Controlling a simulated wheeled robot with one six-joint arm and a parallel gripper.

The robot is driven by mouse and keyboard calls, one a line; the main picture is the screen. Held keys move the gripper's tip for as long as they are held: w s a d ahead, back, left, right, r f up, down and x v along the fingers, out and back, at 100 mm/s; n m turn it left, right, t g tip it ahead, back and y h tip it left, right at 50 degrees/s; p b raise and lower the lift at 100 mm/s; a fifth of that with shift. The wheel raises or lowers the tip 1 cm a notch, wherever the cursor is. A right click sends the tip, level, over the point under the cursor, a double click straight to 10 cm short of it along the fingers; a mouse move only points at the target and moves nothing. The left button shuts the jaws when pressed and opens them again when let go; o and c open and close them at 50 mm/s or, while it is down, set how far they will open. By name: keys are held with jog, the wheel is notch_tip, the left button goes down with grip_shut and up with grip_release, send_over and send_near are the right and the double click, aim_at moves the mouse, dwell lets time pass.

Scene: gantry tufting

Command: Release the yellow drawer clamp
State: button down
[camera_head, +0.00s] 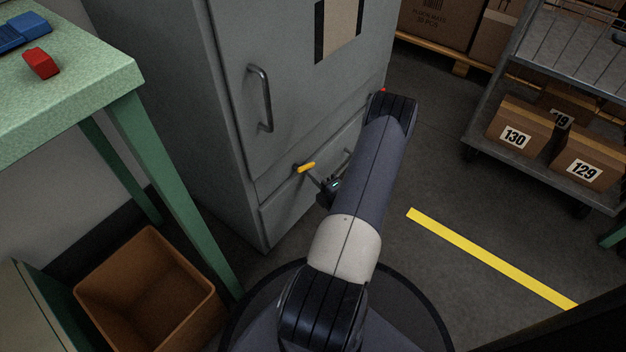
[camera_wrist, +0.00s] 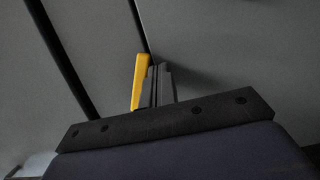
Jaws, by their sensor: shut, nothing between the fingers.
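The yellow drawer clamp (camera_head: 306,167) is a small lever on the front of the grey cabinet (camera_head: 200,110), by the seam above the lower drawer (camera_head: 285,205). In the wrist view the clamp (camera_wrist: 140,80) stands tilted just left of my gripper's fingers. My gripper (camera_wrist: 160,72) is shut, with nothing between its fingers, close beside the clamp. I cannot tell whether they touch. In the head view my arm hides part of the drawer front, and the gripper is mostly hidden.
A green table (camera_head: 80,85) with blue and red items stands at the left, above an open brown bin (camera_head: 150,290). A cart (camera_head: 480,130) with numbered boxes stands at the right. A yellow floor line (camera_head: 490,257) crosses clear floor.

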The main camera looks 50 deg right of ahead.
jog(key=shift+d+r+n+t+b, duration=0.25)
jog(key=shift+d+r+n+b, duration=0.15)
jog(key=shift+n, duration=0.75)
jog(key=shift+d+r+n+t+b, duration=0.25)
jog(key=shift+d+r+n, duration=0.15)
jog(key=shift+n, duration=0.75)
jog(key=shift+r, duration=0.1)
jog(key=s+a+f+p, duration=0.1)
jog(key=s+p, duration=0.2)
jog(key=s, duration=0.7)
jog(key=shift+s+a, duration=0.3)
jog(key=shift+a, duration=0.05)
